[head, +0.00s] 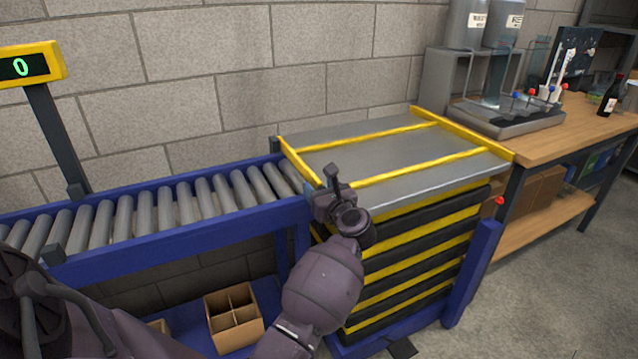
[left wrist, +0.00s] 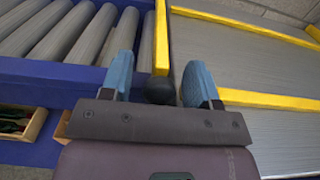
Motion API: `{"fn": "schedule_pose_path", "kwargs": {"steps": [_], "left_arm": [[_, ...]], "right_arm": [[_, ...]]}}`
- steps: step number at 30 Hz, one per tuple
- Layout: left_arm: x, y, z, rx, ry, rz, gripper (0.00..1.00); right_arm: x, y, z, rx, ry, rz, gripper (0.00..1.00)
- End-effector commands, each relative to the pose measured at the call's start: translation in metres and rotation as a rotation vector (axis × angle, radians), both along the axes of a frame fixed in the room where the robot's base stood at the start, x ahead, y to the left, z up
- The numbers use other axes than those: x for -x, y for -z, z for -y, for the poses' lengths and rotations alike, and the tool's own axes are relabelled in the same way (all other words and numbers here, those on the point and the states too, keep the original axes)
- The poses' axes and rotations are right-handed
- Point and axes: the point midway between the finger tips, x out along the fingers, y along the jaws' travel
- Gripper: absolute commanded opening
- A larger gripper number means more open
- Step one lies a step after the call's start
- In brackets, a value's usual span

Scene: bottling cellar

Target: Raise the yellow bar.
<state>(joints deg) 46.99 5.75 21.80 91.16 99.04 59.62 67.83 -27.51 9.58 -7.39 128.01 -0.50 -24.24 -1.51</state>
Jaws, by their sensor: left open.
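The yellow bar (head: 297,163) runs across the left end of the grey lift table (head: 402,190), where the roller conveyor meets it. It also shows in the left wrist view (left wrist: 161,42), with a black round knob (left wrist: 160,90) at its near end. My left gripper (head: 324,184) is at this near end of the bar. In the left wrist view its two blue fingertips (left wrist: 158,82) are open, one on each side of the knob. A gap shows on the left; the right finger is close to the knob, and I cannot tell whether it touches. My right gripper is out of view.
The blue-framed roller conveyor (head: 170,212) lies left of the table. A display reading 0 (head: 22,67) stands at far left. A divided carton (head: 233,318) sits below. A wooden bench (head: 590,125) with a bottle (head: 610,96) is at right.

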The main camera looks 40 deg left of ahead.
Motion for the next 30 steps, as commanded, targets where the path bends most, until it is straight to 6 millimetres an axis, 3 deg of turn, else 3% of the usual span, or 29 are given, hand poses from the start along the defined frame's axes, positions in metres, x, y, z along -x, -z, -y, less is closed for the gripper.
{"fn": "schedule_pose_path", "kwargs": {"steps": [12,23,30], "left_arm": [[0.0002,0.0003,-0.0035,0.001,0.000,0.000,0.55],[0.0002,0.0002,-0.0034,0.001,0.000,0.000,0.01],[0.0000,-0.0016,-0.0043,0.003,0.000,0.000,0.00]], "right_arm": [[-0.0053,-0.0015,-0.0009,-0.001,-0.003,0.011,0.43],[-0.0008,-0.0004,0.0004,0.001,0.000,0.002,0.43],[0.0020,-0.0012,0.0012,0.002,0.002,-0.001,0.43]]}}
